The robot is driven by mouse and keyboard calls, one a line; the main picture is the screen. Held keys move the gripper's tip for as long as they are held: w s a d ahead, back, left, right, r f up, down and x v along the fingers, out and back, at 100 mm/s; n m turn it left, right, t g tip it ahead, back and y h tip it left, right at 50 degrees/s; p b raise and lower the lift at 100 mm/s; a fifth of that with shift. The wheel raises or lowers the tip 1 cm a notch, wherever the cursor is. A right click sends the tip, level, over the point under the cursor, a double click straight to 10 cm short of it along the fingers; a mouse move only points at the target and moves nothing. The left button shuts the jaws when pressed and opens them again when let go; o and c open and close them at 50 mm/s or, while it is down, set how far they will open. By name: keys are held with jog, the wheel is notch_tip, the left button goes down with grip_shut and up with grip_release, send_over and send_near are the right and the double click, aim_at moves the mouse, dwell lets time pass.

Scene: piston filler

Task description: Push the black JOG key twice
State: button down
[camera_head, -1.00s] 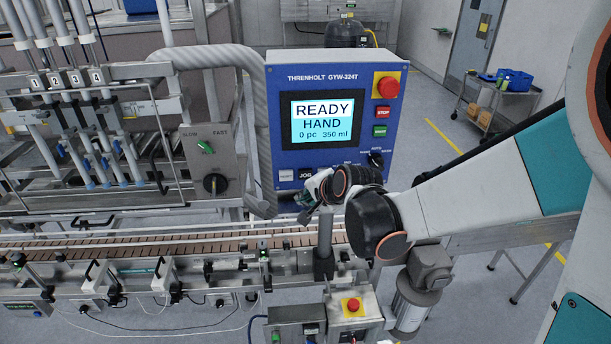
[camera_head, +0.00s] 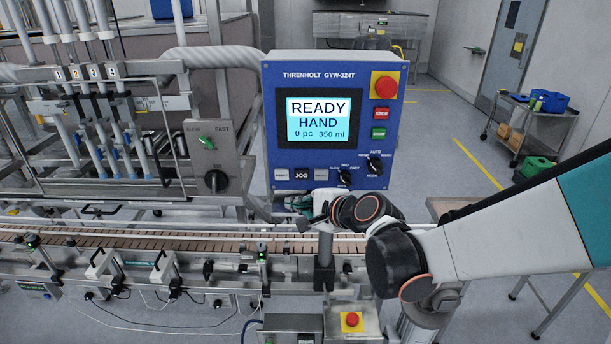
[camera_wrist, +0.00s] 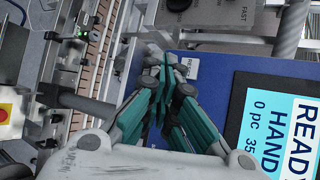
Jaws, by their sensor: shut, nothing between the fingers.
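The black JOG key (camera_head: 301,174) sits in the bottom row of the blue control panel (camera_head: 275,130), between two pale keys. The screen (camera_head: 318,120) reads READY, HAND, 0 pc, 350 ml. My gripper (camera_head: 305,223) is below the panel's lower edge in the head view, apart from the JOG key and partly hidden by my wrist. In the wrist view my gripper (camera_wrist: 160,65) has its teal fingers shut and empty before the panel (camera_wrist: 212,85). A white key (camera_wrist: 192,68) shows beside the fingertips; the JOG key is not visible there, apparently behind the fingers.
A red emergency button (camera_head: 386,87), red STOP key (camera_head: 381,114) and green key (camera_head: 379,133) line the panel's right side. Two black knobs (camera_head: 345,177) (camera_head: 374,165) are right of the JOG key. The conveyor (camera_head: 150,240) runs below; a speed box (camera_head: 212,155) stands left.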

aim_at(302, 175)
jog(key=w, duration=0.7)
jog(key=shift+d, duration=0.1)
jog(key=shift+w, duration=0.9)
jog(key=shift+w, duration=0.15)
dwell(0.8)
jog(key=shift+w+b, duration=0.25)
jog(key=shift+b, duration=0.1)
jog(key=shift+w, duration=0.45)
dwell(0.6)
jog(key=shift+s, duration=0.1)
jog(key=shift+s+b, duration=0.3)
jog(key=shift+s, duration=0.45)
